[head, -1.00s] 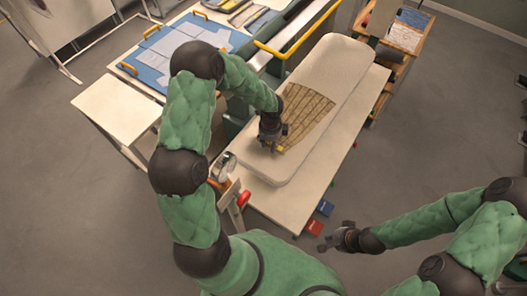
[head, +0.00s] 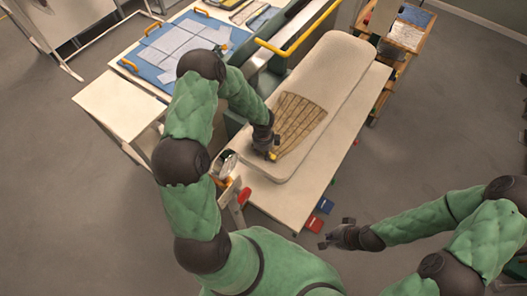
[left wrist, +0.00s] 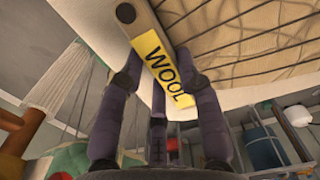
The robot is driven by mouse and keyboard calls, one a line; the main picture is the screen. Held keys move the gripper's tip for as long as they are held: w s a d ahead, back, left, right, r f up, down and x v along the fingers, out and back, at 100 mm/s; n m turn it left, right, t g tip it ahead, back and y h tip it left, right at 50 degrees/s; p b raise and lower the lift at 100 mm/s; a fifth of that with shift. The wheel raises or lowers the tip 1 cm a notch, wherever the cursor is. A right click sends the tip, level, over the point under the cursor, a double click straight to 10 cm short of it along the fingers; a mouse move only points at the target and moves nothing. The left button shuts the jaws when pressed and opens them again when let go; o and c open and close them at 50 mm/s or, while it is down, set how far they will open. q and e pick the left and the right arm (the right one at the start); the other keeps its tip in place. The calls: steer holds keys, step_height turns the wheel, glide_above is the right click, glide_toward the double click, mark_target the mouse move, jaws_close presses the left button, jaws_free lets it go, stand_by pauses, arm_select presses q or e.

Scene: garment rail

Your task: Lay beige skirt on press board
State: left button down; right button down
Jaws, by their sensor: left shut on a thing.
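The beige skirt (head: 300,122) has a dark grid pattern and lies flat on the pale, padded press board (head: 342,62), spread near its middle and near end. It also shows in the left wrist view (left wrist: 245,45). My left gripper (head: 272,150) is at the skirt's narrow near end. In the left wrist view, its fingers (left wrist: 160,80) close around the skirt's end, where a yellow label (left wrist: 160,62) reads WOOL. My right gripper (head: 332,236) is empty and its fingers look apart, over the floor right of the board's table.
The board rests on a pale table (head: 347,118). Left of it are a white side table (head: 115,105) and a table with a blue mat (head: 160,68). A yellow rail (head: 290,42) runs close by. Red and blue boxes (head: 325,206) lie near the table's front edge.

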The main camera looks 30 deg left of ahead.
arm_select(q)
steer(key=c, duration=0.9)
jaws_free()
steer(key=shift+o, duration=0.2)
step_height(320, 180, up, 12)
